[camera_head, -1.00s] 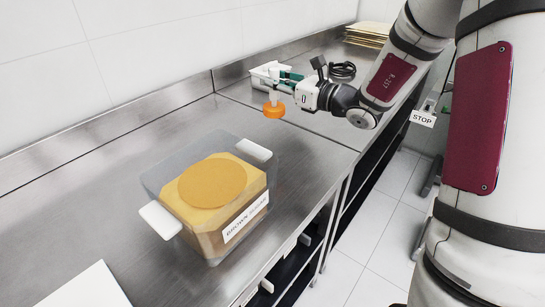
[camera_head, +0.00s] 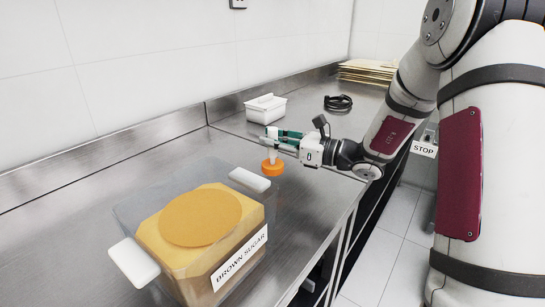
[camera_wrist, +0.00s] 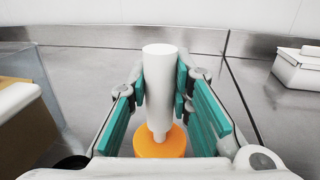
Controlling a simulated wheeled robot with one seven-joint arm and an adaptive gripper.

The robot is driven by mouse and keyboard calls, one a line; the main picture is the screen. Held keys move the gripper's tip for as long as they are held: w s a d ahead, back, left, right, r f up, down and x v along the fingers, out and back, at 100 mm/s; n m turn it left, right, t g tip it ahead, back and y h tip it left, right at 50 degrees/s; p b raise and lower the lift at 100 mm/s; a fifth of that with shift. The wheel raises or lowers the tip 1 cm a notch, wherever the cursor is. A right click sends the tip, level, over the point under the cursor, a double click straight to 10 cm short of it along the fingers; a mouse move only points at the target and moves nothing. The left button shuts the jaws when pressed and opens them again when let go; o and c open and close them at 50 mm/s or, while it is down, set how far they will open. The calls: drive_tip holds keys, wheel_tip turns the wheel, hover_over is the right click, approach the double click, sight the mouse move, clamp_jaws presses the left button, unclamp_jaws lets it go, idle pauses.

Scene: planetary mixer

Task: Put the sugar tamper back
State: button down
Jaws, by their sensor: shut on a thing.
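The sugar tamper has a white handle (camera_wrist: 160,85) and an orange round base (camera_head: 271,168). My gripper (camera_head: 285,138) is shut on the white handle, with green finger pads on both sides of it. The tamper hangs upright, orange base down, over the steel table just beyond the brown sugar bin's far right corner. In the wrist view the orange base (camera_wrist: 160,143) shows below the fingers. Whether the base touches the table I cannot tell. The clear brown sugar bin (camera_head: 130,215) has white handles, a label and a round tan disc on its sugar.
A white lidded box (camera_head: 266,110) stands at the back on the steel table. A coiled black cable (camera_head: 338,103) and a stack of tan sheets (camera_head: 368,70) lie farther back. The steel table (camera_head: 110,178) is bare left of the bin.

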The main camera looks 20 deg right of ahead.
sight(275, 155)
drive_tip(key=shift+f, duration=1.85)
drive_tip(key=shift+f+b, duration=0.1)
drive_tip(key=shift+b, duration=0.2)
drive_tip(key=c, duration=1.4)
unclamp_jaws()
drive_tip(key=shift+f, duration=0.1)
drive_tip(key=shift+c, duration=0.2)
drive_tip(key=shift+s+d+r, duration=0.15)
drive_tip(key=shift+d+r, duration=0.05)
drive_tip(key=shift+d, duration=0.05)
drive_tip(key=v, duration=1.1)
drive_tip(key=shift+s+d+p, duration=0.1)
drive_tip(key=shift+s+p, duration=0.1)
drive_tip(key=shift+p, duration=0.2)
